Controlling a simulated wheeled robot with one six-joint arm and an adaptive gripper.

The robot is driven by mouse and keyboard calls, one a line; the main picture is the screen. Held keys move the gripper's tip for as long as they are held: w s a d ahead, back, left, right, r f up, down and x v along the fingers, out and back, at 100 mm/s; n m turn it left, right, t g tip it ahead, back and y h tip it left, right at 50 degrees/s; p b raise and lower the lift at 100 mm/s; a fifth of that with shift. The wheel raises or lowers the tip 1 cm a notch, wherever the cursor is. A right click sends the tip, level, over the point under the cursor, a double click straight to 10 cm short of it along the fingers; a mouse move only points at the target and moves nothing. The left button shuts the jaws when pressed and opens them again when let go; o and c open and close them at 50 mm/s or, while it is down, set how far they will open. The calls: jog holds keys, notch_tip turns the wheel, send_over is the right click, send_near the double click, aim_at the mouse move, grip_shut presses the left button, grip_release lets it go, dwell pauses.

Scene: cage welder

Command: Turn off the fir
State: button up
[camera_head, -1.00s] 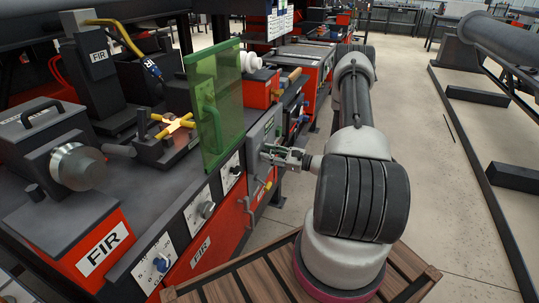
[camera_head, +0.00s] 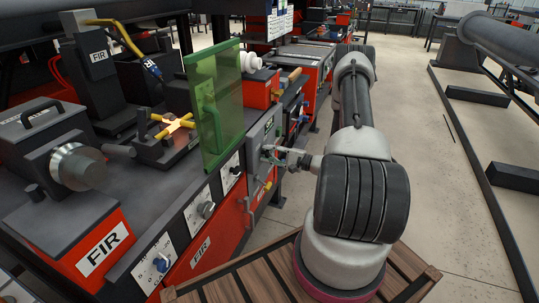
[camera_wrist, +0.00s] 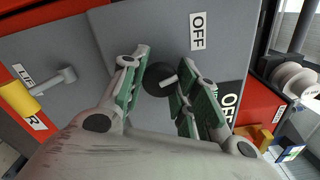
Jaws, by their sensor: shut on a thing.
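The machine marked FIR (camera_head: 103,243) is on the left in the head view, with a glowing cross-shaped piece (camera_head: 174,126) on it. My gripper (camera_head: 272,153) is at a grey switch box (camera_head: 262,130) on its front, right of the green shield. In the wrist view my gripper (camera_wrist: 160,70) has its green-padded fingers on both sides of a round black switch (camera_wrist: 158,80) with a short pale lever. It is shut on this switch. Two OFF labels (camera_wrist: 197,31) show on the grey panel (camera_wrist: 135,30); the right one is partly hidden by a finger.
A green transparent shield (camera_head: 214,105) stands just left of my gripper. Knobs (camera_head: 206,209) and handles line the machine front. A wooden slatted platform (camera_head: 235,285) lies below my arm. The floor to the right is open up to a dark rail frame (camera_head: 480,190).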

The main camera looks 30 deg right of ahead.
jog(key=shift+n, duration=1)
jog(key=o, duration=1)
jog(key=v, duration=1.2)
